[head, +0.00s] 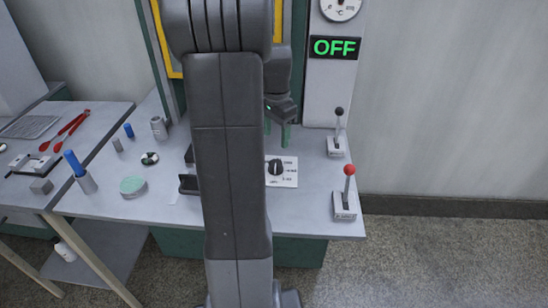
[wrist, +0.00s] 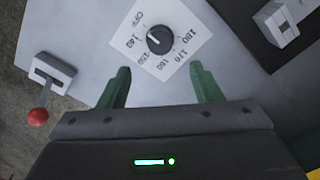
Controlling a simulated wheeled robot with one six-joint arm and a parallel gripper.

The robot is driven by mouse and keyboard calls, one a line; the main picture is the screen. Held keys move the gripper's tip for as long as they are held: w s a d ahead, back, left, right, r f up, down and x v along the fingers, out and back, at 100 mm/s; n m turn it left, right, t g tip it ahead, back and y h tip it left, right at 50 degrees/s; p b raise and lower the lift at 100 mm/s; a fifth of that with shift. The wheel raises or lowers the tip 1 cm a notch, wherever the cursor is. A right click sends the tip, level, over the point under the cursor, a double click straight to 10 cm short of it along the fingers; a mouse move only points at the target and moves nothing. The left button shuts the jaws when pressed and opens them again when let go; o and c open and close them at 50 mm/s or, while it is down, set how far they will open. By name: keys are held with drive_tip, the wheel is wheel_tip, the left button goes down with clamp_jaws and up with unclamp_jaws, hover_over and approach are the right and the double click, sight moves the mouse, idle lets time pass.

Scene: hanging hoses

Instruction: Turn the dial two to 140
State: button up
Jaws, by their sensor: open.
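The dial (head: 275,167) is a black round knob on a white plate at the right part of the bench. In the wrist view the knob (wrist: 159,40) is ringed by the marks OFF, 140, 150, 160, 170 and 180. Its pale pointer line seems to lean to the upper left, toward the OFF side; the exact mark is hard to tell. My gripper (head: 276,130) has green fingers, is open and empty, and is above the bench behind the dial. In the wrist view its fingers (wrist: 160,72) straddle the dial's line, apart from the knob.
A display (head: 334,47) reads OFF in green, below a round gauge (head: 341,7). A red-knobbed lever (head: 347,185) and a black-knobbed lever (head: 337,130) stand right of the dial. Cylinders, red tongs (head: 70,128) and small parts lie at left. My arm hides the bench's middle.

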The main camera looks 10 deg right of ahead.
sight(276, 163)
wheel_tip(276, 163, down, 10)
drive_tip(key=shift+f, duration=0.1)
idle(0.4)
drive_tip(key=c, duration=1)
